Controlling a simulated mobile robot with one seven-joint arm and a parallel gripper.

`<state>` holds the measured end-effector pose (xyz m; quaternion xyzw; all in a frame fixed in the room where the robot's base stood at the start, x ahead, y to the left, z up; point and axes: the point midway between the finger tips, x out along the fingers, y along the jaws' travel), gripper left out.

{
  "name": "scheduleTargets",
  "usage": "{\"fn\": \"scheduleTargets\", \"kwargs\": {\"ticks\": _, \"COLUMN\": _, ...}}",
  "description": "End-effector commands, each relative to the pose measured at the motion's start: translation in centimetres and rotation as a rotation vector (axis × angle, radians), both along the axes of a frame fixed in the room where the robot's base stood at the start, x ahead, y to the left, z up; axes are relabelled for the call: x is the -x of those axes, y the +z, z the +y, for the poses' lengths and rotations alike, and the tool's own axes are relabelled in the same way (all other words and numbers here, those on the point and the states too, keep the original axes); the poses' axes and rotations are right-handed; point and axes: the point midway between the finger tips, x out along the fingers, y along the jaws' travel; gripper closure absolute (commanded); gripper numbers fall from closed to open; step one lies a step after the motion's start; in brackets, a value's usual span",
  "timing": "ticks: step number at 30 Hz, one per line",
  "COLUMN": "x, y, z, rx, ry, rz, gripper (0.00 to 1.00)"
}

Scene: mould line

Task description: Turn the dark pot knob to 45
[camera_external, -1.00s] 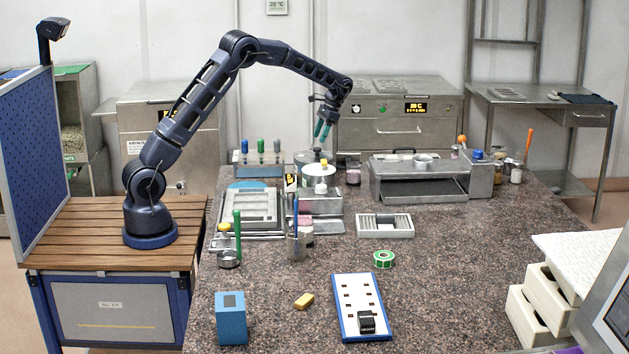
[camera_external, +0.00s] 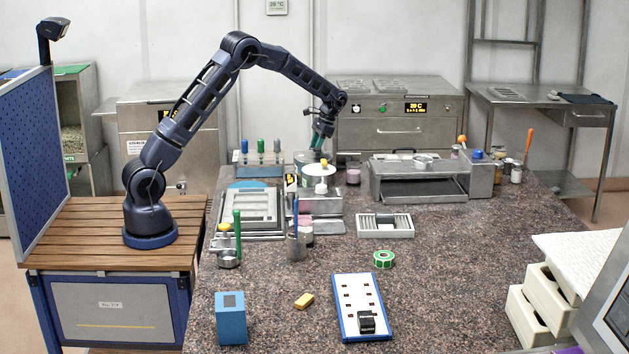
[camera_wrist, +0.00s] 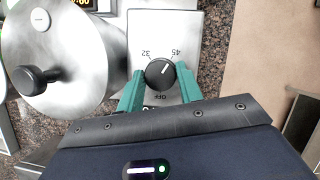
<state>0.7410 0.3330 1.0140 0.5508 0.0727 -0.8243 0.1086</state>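The dark pot knob (camera_wrist: 160,74) is round and sits on a pale panel (camera_wrist: 181,22) marked 32, 45 and OFF. Its white pointer line points up and right, towards the 45 side. My gripper (camera_wrist: 160,70) has its two teal fingers on either side of the knob, apart, with a narrow gap seeming to show at each side. I cannot tell whether the tips touch the knob. The steel pot (camera_wrist: 80,75) is left of the panel. In the external view my gripper (camera_external: 318,141) is low behind the pot (camera_external: 319,180), and the knob is hidden there.
A rack of coloured-handled tools (camera_external: 258,170) stands left of the pot, and a pink jar (camera_external: 353,174) to its right. A steel box (camera_external: 418,188) is further right. The front of the speckled counter (camera_external: 450,270) has much free room.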

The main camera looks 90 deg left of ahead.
Motion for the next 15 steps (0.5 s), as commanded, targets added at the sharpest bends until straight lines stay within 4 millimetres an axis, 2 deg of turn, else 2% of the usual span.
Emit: {"fn": "scheduleTargets", "kwargs": {"ticks": 15, "x": 0.02, "y": 0.00, "z": 0.03, "rx": 0.000, "ry": 0.120, "rz": 0.001, "gripper": 0.87}}
